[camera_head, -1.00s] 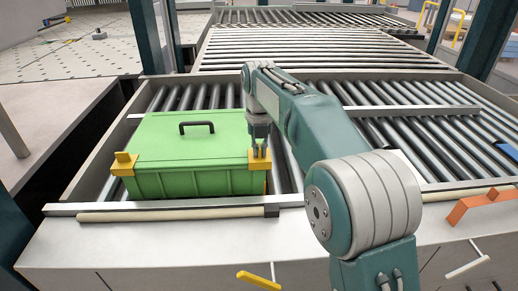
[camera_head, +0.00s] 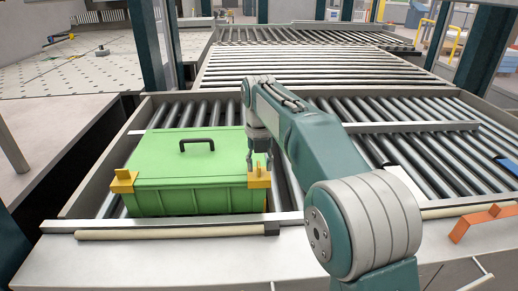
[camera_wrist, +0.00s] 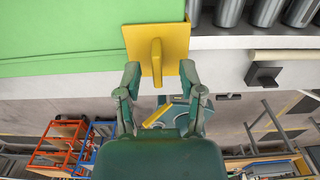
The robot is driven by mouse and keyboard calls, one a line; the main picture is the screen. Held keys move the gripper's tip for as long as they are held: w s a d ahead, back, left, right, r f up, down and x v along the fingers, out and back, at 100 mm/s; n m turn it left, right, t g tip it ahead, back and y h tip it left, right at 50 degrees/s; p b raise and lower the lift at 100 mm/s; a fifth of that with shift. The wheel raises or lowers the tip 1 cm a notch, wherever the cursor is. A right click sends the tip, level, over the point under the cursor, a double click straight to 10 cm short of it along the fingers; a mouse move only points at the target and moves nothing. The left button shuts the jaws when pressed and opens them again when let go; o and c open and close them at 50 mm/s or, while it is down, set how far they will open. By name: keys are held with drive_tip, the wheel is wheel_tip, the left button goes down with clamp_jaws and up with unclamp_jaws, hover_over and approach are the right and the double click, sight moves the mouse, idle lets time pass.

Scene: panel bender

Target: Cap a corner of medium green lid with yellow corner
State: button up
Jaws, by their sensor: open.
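The green lid (camera_head: 190,153) with a black handle lies on a green box (camera_head: 190,199) on the roller conveyor. One yellow corner (camera_head: 123,181) sits on the near left corner of the lid. Another yellow corner (camera_head: 258,176) sits on the near right corner; in the wrist view this yellow corner (camera_wrist: 157,50) shows as a flat plate with an upright tab, at the edge of the green lid (camera_wrist: 60,35). My gripper (camera_head: 259,166) is open just above it. In the wrist view the fingers of my gripper (camera_wrist: 159,77) stand apart on either side of the tab's near end.
Bare rollers (camera_head: 420,160) lie to the right of the box. A pale bar (camera_head: 170,232) runs along the front ledge. An orange bracket (camera_head: 478,222) lies at the right. A flat table (camera_head: 75,70) stands at the back left.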

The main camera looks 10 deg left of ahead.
sight(259, 165)
wheel_tip(259, 165, up, 9)
drive_tip(key=shift+w+a+r, duration=0.1)
drive_tip(key=shift+r, duration=0.65)
